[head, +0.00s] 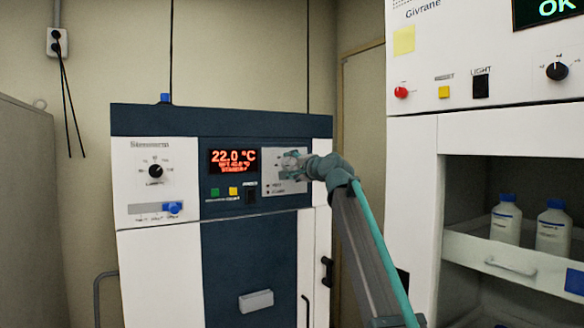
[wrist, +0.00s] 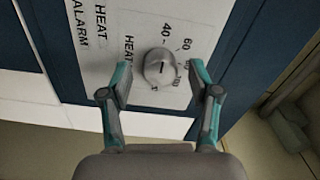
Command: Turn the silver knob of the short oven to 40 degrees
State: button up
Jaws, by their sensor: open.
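The short oven (head: 158,250) is white and dark blue, with a red display (head: 234,160) reading 22.0 °C. Its silver knob (wrist: 160,68) is round, with a short dark mark on its face, on a light label plate. Numbers including 40 and 60 are printed around the knob; which one the mark points to is unclear. My gripper (head: 290,162) is in front of the plate and mostly hides the knob in the head view. In the wrist view, my gripper (wrist: 160,75) is open, with one finger on each side of the knob and visible gaps between.
A black-dialled knob (head: 155,171) and a blue knob (head: 174,208) are on the oven's left panel. Green and yellow buttons (head: 233,191) sit below the display. A taller white machine (head: 430,150) with bottles on a drawer stands close on the right.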

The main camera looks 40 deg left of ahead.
jog(key=shift+d, duration=0.1)
jog(key=v, duration=1.1)
jog(key=shift+s+d, duration=0.2)
jog(key=shift+d, duration=0.15)
